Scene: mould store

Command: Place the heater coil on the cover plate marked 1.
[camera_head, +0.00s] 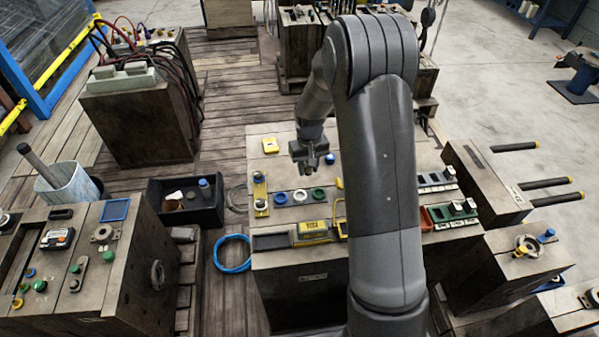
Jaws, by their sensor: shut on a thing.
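My gripper (309,166) hangs over the far part of the central mould block, fingers down. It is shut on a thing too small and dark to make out. I cannot tell whether that thing is the heater coil, and I cannot pick the coil out elsewhere. No mark 1 is readable at this size, so I cannot tell which piece is the cover plate. A narrow brass-coloured plate (260,188) lies nearer, at the block's left edge.
Blue, white and green rings (319,193) sit in a row below my gripper. A yellow box (313,231) lies at the block's front. A black bin (207,212) and a blue hose coil (218,256) are to the left. My arm hides the block's middle right.

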